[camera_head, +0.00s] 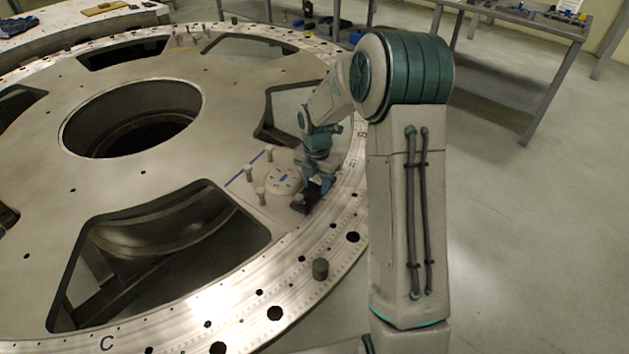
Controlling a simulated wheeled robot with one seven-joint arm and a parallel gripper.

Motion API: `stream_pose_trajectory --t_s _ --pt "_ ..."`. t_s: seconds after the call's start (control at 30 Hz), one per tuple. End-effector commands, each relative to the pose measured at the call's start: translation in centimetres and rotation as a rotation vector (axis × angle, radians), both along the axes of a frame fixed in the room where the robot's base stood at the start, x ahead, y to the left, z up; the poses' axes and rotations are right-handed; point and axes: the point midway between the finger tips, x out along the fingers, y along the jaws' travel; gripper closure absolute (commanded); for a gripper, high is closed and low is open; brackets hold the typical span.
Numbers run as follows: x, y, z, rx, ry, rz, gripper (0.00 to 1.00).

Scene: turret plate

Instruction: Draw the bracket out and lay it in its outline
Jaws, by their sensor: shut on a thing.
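My gripper (309,195) is low over the turret plate (140,182), near its right rim and just right of a round pale disc (276,187) with blue marks. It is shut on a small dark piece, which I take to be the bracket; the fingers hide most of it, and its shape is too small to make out. I cannot tell whether the piece touches the plate. A blue line (240,175) is drawn left of the disc; I cannot tell whether it belongs to the bracket's outline.
Several upright pegs (260,196) stand around the disc. The plate has large cut-outs (165,245) and a round central hole (130,115). A workbench (530,20) is at the back right; the floor there is open.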

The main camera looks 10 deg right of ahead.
Motion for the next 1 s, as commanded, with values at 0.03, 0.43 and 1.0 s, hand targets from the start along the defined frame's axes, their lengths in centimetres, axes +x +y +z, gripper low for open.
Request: stream_pose_trajectory --t_s 0.03,0.43,1.0 --pt "0.0 -0.1 0.1 0.000 -0.001 0.000 0.96" --pt "-1.3 -1.3 0.2 -0.001 -0.002 -0.001 0.96" --pt "-2.9 -2.8 0.2 0.000 -0.003 0.001 0.96"
